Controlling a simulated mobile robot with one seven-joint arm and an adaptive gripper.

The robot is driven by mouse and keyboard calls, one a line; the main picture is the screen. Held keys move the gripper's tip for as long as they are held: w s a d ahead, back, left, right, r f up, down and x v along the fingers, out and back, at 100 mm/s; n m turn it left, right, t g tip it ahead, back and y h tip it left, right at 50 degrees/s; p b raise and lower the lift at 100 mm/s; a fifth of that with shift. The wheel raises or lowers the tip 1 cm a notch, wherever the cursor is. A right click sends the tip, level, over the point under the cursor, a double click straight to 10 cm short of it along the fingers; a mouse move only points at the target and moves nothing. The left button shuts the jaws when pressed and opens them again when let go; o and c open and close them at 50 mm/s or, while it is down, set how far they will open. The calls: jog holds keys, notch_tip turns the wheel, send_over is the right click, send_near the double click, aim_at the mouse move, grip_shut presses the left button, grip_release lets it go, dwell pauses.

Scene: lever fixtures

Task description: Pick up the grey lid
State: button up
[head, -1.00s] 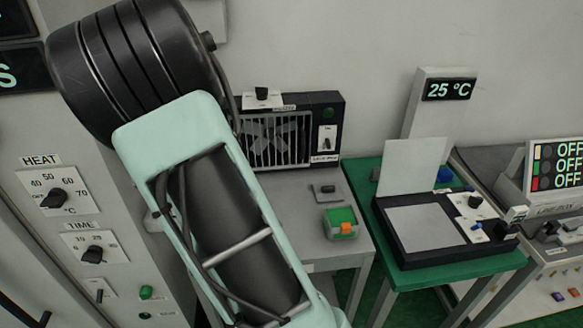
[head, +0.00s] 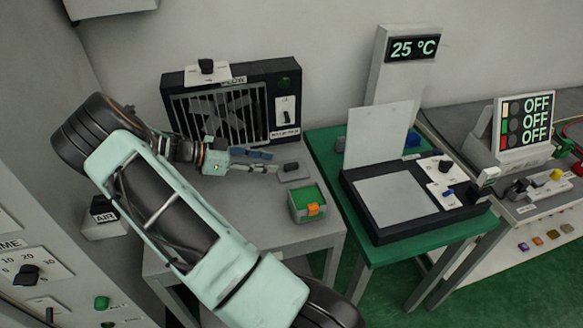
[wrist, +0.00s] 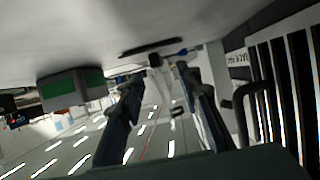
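The grey lid (head: 297,176) is a small flat plate with a dark knob. In the wrist view, which is turned over, a dark flat piece that looks like the lid (wrist: 152,47) shows beyond the fingertips. My gripper (head: 272,161) is low over the table, just left of the lid, pointing right. In the wrist view its two fingers (wrist: 158,80) are spread apart with nothing between them. I see no contact with the lid.
The fan box (head: 235,107) with its grille stands close behind my gripper. A grey box with green top and orange clasp (head: 308,203) stands in front of the lid. A green table (head: 335,190) with a black open-lidded device (head: 390,200) is to the right.

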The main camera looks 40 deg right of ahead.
aim_at(289, 164)
jog(key=shift+s+d+f, duration=0.25)
jog(key=shift+s+d, duration=0.05)
jog(key=shift+d, duration=0.25)
jog(key=x, duration=0.1)
jog(key=p+x, duration=0.1)
jog(key=x, duration=0.3)
jog(key=shift+s+r+p, duration=0.3)
jog(key=shift+p, duration=0.05)
jog(key=shift+f, duration=0.15)
grip_shut()
